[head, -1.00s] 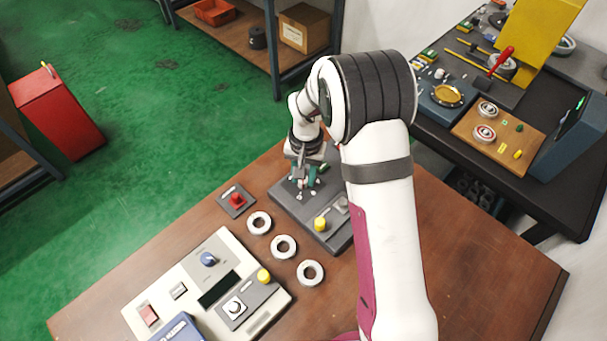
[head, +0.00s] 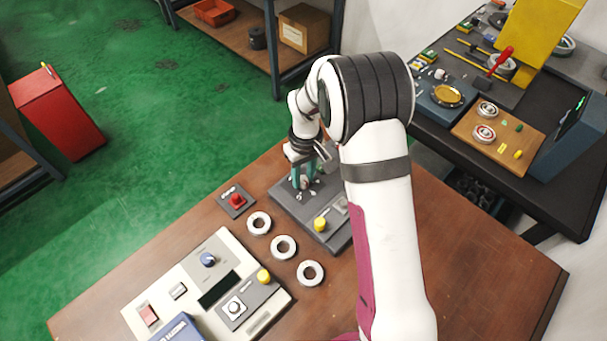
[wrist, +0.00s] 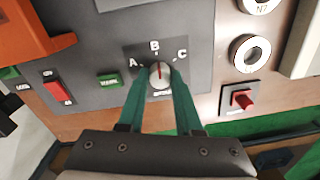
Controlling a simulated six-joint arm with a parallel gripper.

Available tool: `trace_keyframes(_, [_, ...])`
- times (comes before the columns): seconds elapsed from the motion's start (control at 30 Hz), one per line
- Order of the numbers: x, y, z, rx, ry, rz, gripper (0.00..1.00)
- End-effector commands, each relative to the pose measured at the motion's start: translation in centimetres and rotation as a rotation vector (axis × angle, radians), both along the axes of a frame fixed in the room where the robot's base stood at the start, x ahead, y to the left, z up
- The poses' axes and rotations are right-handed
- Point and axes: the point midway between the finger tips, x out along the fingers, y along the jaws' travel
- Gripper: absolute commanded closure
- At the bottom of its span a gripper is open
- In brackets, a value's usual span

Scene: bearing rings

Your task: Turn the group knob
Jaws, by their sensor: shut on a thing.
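The knob (wrist: 160,75) is a small light-grey dial on a dark plate marked A, B and C. Its red pointer line points up toward B in the wrist view. A label below it is partly hidden. My gripper (wrist: 160,78) is shut on the knob, with one green finger on each side. In the head view my gripper (head: 303,184) reaches down to the dark grey panel (head: 323,238), and its fingers largely hide the knob there.
Three bearing rings (head: 284,247) lie in a row on the table beside the panel. A red button box (head: 236,201) is near them. A pale console (head: 181,272) with a blue knob (head: 208,259) stands at the front left. A green button (wrist: 109,80) is left of the knob.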

Motion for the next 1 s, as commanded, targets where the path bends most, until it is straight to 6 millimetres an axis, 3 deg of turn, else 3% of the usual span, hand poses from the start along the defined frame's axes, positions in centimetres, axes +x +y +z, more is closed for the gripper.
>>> trace_keyframes(0.7, [0.03,0.04,0.07,0.001,-0.001,0.063,1.00])
trace_keyframes(0.73, [0.03,0.04,0.07,0.001,-0.001,0.063,0.61])
trace_keyframes(0.87, [0.03,0.03,0.05,0.001,-0.001,0.062,0.38])
trace_keyframes(1.0, [0.02,0.02,0.03,0.000,0.000,0.062,0.36])
